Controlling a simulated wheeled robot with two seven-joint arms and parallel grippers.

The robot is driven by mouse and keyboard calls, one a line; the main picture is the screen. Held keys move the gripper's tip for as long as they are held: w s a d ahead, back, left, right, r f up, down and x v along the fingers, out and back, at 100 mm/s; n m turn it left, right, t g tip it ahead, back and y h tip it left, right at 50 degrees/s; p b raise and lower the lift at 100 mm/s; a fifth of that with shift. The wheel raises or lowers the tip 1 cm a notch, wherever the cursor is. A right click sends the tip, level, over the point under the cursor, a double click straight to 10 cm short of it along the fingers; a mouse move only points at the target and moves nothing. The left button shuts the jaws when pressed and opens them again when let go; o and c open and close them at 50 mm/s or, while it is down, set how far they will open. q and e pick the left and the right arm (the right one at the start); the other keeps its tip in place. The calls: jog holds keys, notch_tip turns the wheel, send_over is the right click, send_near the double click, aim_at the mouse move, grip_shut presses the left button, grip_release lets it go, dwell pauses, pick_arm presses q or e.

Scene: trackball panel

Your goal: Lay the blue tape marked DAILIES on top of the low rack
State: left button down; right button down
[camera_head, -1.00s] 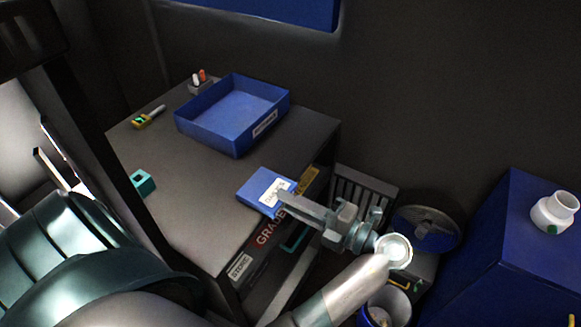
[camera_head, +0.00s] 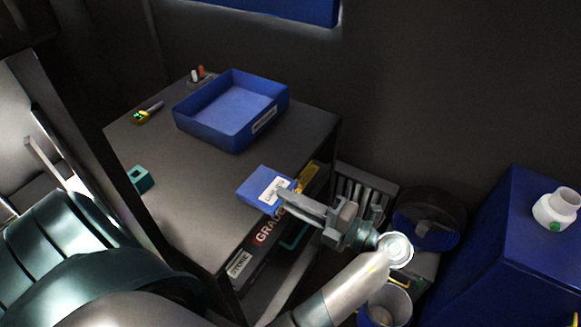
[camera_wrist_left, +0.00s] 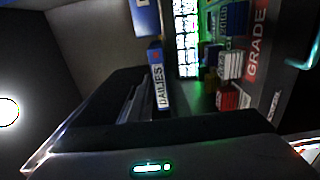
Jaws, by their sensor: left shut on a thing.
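The blue tape (camera_head: 259,185) has a white label along its edge, which reads DAILIES in the left wrist view (camera_wrist_left: 159,87). My left gripper (camera_head: 284,199) is shut on the label end of the tape, coming from the right. In the head view the tape overlaps the right edge of the grey low rack's top (camera_head: 190,190). I cannot tell whether it touches the top or hangs just above it. The fingers (camera_wrist_left: 137,105) show dark in the wrist view. My right gripper is not in view.
A blue tray (camera_head: 230,112) stands at the back of the rack top. A teal block (camera_head: 141,179) and a small yellow-green tool (camera_head: 147,113) lie on the left. The middle of the top is clear. Labelled items, one reading GRADE (camera_wrist_left: 256,45), sit on the shelf below.

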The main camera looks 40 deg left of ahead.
pick_arm(q)
jog(key=shift+f, duration=0.15)
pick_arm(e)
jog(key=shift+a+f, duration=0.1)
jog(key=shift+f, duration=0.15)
pick_arm(q)
jog(key=c, duration=1.6)
grip_release()
